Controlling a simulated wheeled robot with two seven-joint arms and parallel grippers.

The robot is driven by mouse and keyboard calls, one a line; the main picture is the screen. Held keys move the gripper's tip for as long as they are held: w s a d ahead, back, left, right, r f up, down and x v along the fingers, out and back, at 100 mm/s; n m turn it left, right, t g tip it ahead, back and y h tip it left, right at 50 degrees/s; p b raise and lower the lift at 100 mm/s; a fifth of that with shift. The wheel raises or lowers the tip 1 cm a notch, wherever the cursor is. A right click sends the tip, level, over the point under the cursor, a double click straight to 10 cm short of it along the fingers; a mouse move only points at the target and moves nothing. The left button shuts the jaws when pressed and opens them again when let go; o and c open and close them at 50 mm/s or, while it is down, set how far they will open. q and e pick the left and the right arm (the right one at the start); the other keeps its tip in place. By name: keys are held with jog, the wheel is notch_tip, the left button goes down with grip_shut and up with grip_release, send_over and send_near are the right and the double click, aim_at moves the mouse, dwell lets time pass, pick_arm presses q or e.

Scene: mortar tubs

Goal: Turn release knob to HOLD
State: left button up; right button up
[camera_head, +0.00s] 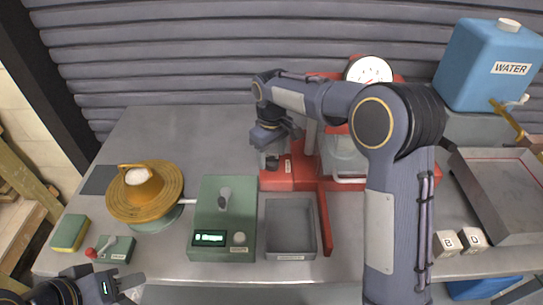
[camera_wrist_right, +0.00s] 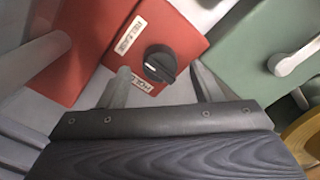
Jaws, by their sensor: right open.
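The release knob (camera_wrist_right: 159,64) is black with a white mark and sits on a red housing (camera_wrist_right: 190,25). In the right wrist view the mark points left, between the release label (camera_wrist_right: 131,33) and the partly covered HOLD label (camera_wrist_right: 143,83). My right gripper (camera_wrist_right: 162,88) is open, with one finger on each side of the knob's near side; I cannot tell whether either touches it. In the head view the right gripper (camera_head: 272,146) is over the red housing and partly hides the knob (camera_head: 272,163). My left gripper (camera_head: 121,284) is at the front left edge, far from the knob.
A green control box (camera_head: 222,236) and a grey tray (camera_head: 290,226) stand in front of the red machine. A blue water container (camera_head: 488,65) stands at right. The back-left tabletop is clear.

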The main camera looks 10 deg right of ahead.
jog(key=shift+f, duration=0.7)
jog(key=c, duration=1)
